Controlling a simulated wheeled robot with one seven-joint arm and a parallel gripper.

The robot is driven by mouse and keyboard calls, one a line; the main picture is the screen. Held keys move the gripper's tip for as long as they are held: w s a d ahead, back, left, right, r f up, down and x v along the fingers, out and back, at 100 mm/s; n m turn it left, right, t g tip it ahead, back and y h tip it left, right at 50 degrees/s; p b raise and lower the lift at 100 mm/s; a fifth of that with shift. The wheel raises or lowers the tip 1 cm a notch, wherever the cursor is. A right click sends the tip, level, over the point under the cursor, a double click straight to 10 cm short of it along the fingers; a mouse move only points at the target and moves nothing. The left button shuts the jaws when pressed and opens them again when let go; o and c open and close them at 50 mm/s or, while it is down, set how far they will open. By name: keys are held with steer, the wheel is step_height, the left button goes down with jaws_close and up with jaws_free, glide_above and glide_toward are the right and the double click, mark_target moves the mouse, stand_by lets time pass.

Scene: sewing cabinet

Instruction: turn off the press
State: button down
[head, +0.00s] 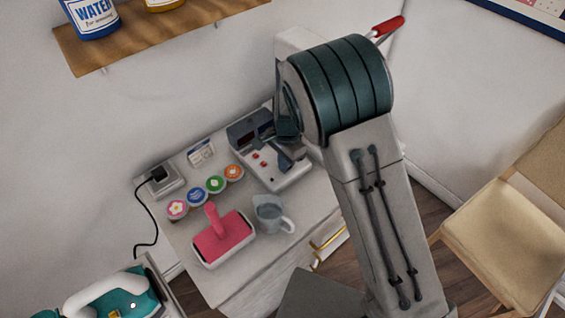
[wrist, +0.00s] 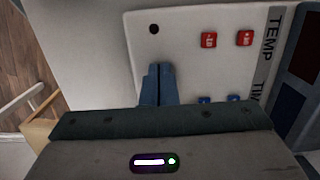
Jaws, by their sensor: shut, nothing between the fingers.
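The press is a white machine with a control panel (head: 284,180) at the back of the cabinet top. In the head view it has a dark display and small red buttons (head: 256,157); my arm hides much of it. A red-gripped lever (head: 388,26) rises behind my arm. The wrist view shows the panel (wrist: 185,20) close up, with TEMP lettering, two red buttons (wrist: 209,40), partly hidden blue buttons (wrist: 233,98) and a small dark round spot (wrist: 154,29). My gripper (wrist: 159,68) is shut and empty, its tips over the panel below that spot. I cannot tell whether they touch it.
A grey jug (head: 268,215), a pink-handled block (head: 222,238) and several coloured round pots (head: 215,184) stand left of the press. A black plug (head: 158,173) sits in a socket box. An iron (head: 120,295) is at lower left, a wooden chair (head: 505,225) at right.

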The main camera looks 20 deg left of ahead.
steer(key=shift+w+d+r, duration=0.2)
steer(key=shift+w+d, duration=0.1)
steer(key=shift+w, duration=0.3)
step_height(320, 180, up, 14)
steer(key=s+p, duration=0.1)
steer(key=shift+s+a, duration=0.4)
steer(key=shift+a, duration=0.05)
steer(key=shift+f, duration=0.1)
